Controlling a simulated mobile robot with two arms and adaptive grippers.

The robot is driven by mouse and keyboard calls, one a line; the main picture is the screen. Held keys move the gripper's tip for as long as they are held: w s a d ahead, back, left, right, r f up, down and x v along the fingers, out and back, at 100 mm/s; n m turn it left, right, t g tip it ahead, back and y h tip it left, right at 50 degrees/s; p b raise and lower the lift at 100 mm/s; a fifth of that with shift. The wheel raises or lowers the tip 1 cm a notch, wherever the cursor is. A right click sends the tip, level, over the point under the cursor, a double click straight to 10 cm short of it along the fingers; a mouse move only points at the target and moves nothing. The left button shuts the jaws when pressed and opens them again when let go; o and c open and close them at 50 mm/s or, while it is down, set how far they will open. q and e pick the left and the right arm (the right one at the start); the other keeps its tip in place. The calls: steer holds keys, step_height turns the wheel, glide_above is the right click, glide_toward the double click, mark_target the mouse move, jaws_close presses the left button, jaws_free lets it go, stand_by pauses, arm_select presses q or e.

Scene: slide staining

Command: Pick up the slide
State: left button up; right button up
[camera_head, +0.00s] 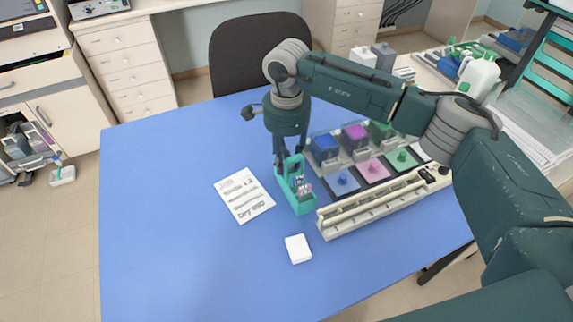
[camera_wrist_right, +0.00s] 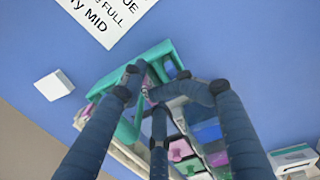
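A teal slide rack (camera_head: 302,205) stands on the blue table with several slides (camera_head: 301,185) in it; they show purplish, and single slides are hard to tell apart. My right gripper (camera_head: 285,162) points down over the back end of the rack, at its raised teal handle. In the right wrist view the fingertips (camera_wrist_right: 147,88) come close together over the teal rack (camera_wrist_right: 130,125). The fingers and rack overlap there, so I cannot tell whether they hold a slide or the handle. My left gripper is in neither view.
A note card (camera_head: 244,196) lies left of the rack, and a white block (camera_head: 298,249) lies in front. A cream slide tray (camera_head: 372,207) with numbered slots, coloured pads and blue, purple and green containers stand close on the right. The table's left side is clear.

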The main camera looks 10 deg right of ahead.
steer(key=shift+s+d+f, duration=0.15)
steer(key=shift+s+f, duration=0.1)
steer(key=shift+s, duration=0.05)
steer(key=c, duration=0.4)
steer(key=shift+r, duration=0.1)
